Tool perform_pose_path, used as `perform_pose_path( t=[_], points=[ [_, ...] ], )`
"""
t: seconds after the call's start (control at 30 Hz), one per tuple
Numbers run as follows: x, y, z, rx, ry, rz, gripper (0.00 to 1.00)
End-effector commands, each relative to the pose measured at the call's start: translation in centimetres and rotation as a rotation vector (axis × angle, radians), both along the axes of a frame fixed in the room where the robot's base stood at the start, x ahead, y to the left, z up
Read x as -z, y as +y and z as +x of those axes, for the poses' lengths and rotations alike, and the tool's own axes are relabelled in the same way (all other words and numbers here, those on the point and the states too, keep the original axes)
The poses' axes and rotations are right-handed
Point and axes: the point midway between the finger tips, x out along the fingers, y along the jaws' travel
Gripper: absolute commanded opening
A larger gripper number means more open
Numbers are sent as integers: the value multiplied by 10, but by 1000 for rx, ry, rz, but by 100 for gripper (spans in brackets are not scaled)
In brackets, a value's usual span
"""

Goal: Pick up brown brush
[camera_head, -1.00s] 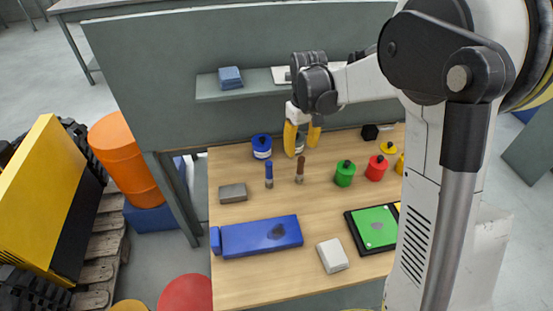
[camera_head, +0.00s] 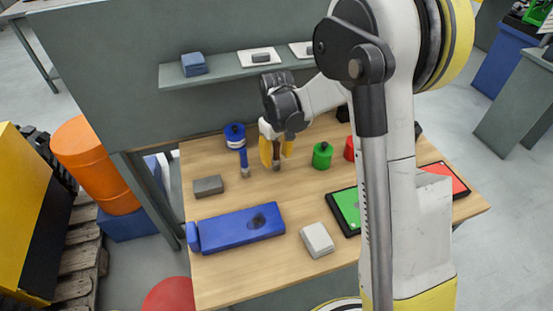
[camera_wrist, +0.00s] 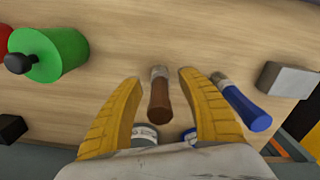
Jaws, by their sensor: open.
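The brown brush (camera_wrist: 160,101) has a brown handle and a metal-banded tip. In the wrist view it lies between the two yellow fingers of my gripper (camera_wrist: 158,85), with gaps on both sides. In the head view the brush (camera_head: 277,158) stands on the wooden table, its upper part between the fingers of my gripper (camera_head: 276,150). The gripper is open and holds nothing. A blue brush (camera_wrist: 245,106) is just outside the right finger in the wrist view, and it also shows left of my gripper in the head view (camera_head: 243,160).
A green canister (camera_head: 322,157) stands right of the gripper. A blue-lidded container (camera_head: 235,130) stands behind the blue brush. A grey block (camera_head: 208,186), blue case (camera_head: 235,229) and white block (camera_head: 317,239) lie nearer. A shelf (camera_head: 225,70) runs along the back panel.

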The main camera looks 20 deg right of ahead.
Motion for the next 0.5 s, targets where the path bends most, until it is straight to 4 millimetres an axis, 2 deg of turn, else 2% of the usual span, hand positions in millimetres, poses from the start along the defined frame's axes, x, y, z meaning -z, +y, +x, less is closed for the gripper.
perform_pose_path(
  t=[0.03,0.07,0.2,0.5],
  points=[
    [-1,0,0,0,0,0,47],
    [-1,0,0,0,0,0,42],
    [-1,0,0,0,0,0,0],
    [-1,0,0,0,0,0,0]
  ],
)
